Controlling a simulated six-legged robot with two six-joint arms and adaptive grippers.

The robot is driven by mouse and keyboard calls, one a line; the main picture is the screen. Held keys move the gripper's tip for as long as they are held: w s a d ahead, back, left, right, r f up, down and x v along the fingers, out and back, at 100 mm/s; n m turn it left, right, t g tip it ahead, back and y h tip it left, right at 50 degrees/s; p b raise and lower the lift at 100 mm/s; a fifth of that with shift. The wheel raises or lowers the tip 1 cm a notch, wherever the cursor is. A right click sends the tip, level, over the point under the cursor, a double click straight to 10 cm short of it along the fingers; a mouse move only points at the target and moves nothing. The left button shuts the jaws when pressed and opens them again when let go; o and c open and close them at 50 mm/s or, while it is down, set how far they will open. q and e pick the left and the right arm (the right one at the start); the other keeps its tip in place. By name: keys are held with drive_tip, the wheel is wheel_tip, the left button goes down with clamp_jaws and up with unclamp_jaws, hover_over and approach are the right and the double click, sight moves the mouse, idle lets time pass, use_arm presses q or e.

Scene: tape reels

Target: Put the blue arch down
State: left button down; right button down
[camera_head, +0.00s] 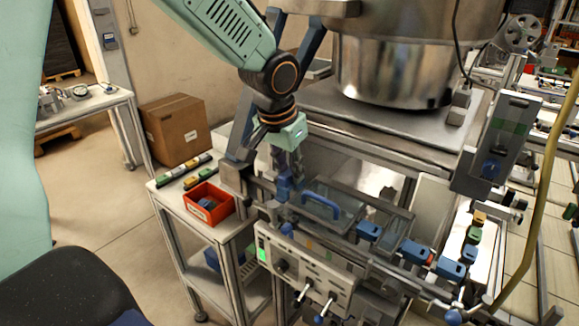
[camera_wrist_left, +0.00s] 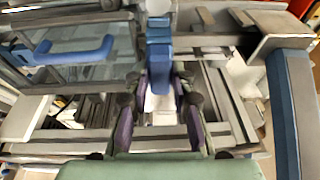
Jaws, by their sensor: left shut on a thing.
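My left gripper (camera_head: 291,168) points down from its green wrist, in front of the steel machine frame. It is shut on a stepped blue piece, which I take to be the blue arch (camera_head: 285,188). In the left wrist view the blue arch (camera_wrist_left: 158,55) shows at the fingertips of my left gripper (camera_wrist_left: 160,80). It is seen nearly end-on, so its arch shape is not clear. It is close to the machine's front rail, and I cannot tell whether they touch. My right gripper is not in view.
A clear cover with a curved blue handle (camera_head: 322,204) lies just right of the gripper. Several blue blocks (camera_head: 415,252) line the rail to the right. A red bin (camera_head: 208,204) stands on the side table at left. A control panel (camera_head: 300,270) is below.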

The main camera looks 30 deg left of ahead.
use_arm(q)
drive_tip(key=shift+f, duration=0.2)
drive_tip(key=shift+s+f, duration=0.1)
drive_tip(key=shift+s, duration=0.2)
drive_tip(key=c, duration=1.3)
unclamp_jaws()
drive_tip(key=shift+s, duration=0.1)
drive_tip(key=shift+c, duration=0.2)
drive_tip(key=shift+o, duration=1)
drive_tip(key=shift+w, duration=0.35)
drive_tip(key=shift+s+r, duration=0.2)
drive_tip(key=shift+r, duration=0.25)
drive_tip(key=p+v, duration=0.3)
drive_tip(key=v, duration=0.9)
drive_tip(key=shift+r, duration=0.2)
